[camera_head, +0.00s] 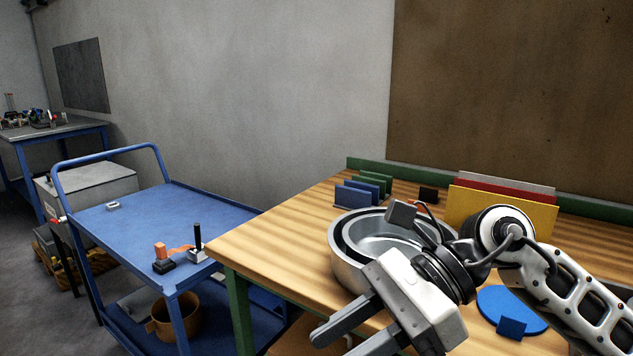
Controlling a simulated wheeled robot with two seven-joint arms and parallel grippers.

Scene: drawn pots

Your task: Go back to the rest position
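My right gripper (337,343) reaches in from the right, low in front of the wooden table's near edge. Its two fingers are apart with nothing seen between them, and one is partly cut off by the bottom edge. A round metal pot (343,262) stands on the table behind the gripper, and my wrist hides part of it. A blue disc (512,303) with a small blue block lies on the table to the right, under my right forearm. My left gripper is not in view.
The wooden table (270,235) has coloured upright panels (545,217) and small blue and green dividers (355,195) at the back. A blue cart (135,218) with small tools and a brown pot (180,322) below stands left. The table's left end is clear.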

